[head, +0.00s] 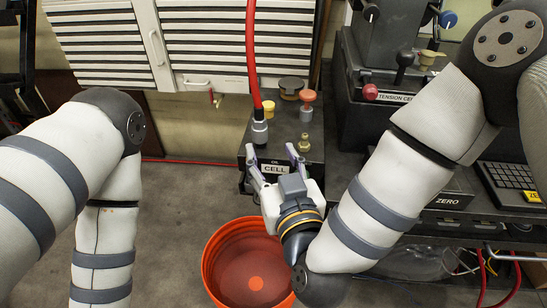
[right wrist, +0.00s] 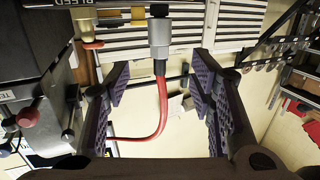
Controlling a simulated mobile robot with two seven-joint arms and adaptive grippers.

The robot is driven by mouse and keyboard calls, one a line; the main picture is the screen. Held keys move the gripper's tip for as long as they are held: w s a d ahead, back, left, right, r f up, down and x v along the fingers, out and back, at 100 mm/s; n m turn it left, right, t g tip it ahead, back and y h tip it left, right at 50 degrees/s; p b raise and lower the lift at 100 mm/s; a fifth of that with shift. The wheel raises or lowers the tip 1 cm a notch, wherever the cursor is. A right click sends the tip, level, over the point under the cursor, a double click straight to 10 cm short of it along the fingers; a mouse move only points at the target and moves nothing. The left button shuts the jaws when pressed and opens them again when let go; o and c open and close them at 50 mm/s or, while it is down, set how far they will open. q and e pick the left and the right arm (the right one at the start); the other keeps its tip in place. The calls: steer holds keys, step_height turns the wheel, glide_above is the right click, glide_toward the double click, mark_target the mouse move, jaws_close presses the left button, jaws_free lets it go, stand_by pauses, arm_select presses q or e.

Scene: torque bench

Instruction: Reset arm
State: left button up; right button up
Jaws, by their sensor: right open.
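My right gripper (head: 272,158) is open and empty, in front of the block labelled CELL (head: 310,152). A red hose (head: 252,50) drops to a grey metal coupling (head: 259,130) on that block, just beyond the fingertips. In the right wrist view my open right gripper (right wrist: 160,95) has purple ridged finger pads. There the coupling (right wrist: 159,35) and the red hose (right wrist: 163,100) show in the gap between the fingers, beyond them, and neither finger is seen touching them. My left arm bends down at the left of the head view; its gripper is out of view.
An orange bucket (head: 213,262) stands on the floor below my right gripper. Several knobs, including an orange one (head: 307,97), rise from the block. A dark machine with a red knob (head: 371,92) and a keypad (head: 512,177) are at right. A white slatted cabinet (head: 105,45) stands behind.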

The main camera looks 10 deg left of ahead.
steer(key=shift+s+d, duration=0.2)
steer(key=shift+s, duration=0.25)
steer(key=s+d+f+m+g+h, duration=0.1)
steer(key=s+d+f+g+h, duration=0.1)
steer(key=s+d+f+g, duration=0.65)
steer(key=s+d+f+m+g+h, duration=0.15)
steer(key=s+d+f, duration=0.45)
steer(key=f, duration=0.8)
steer(key=s+d+f+m+g+h, duration=0.1)
steer(key=s+d+g, duration=0.3)
steer(key=s, duration=0.6)
steer(key=s+d+f+m+g+h, duration=0.1)
steer(key=s+d+g, duration=0.3)
steer(key=s+d, duration=0.4)
steer(key=shift+s+d+f+h, duration=0.45)
steer(key=shift+s+f, duration=0.35)
steer(key=shift+s, duration=0.25)
